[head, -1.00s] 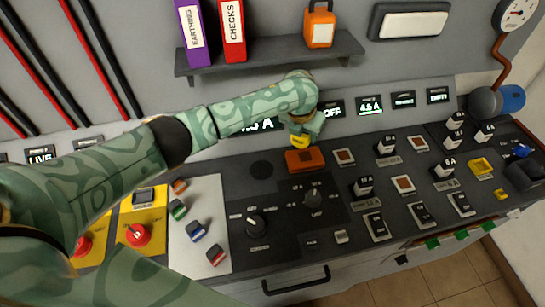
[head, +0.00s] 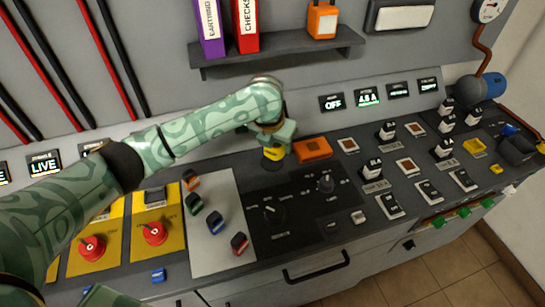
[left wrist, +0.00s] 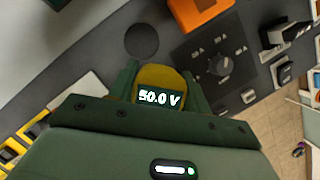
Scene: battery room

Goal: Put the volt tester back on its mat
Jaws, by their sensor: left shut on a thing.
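My left gripper (head: 275,145) is shut on the yellow volt tester (head: 274,154), above the panel. The left wrist view shows the tester (left wrist: 160,76) between the two fingers, its display reading 50.0 V. The mat, a round dark disc (head: 271,166), lies on the panel left of an orange block and partly behind the tester in the head view. In the left wrist view the mat (left wrist: 142,40) shows clear and empty, just beyond the tester. The tester's lower end is hidden. My right gripper is not in view.
The orange block (head: 312,149) stands close to the right of the mat. A rotary knob (head: 325,183) and several switches lie further right. Coloured tags (head: 215,222) lie on a pale plate in front to the left. A shelf (head: 290,50) with binders is above.

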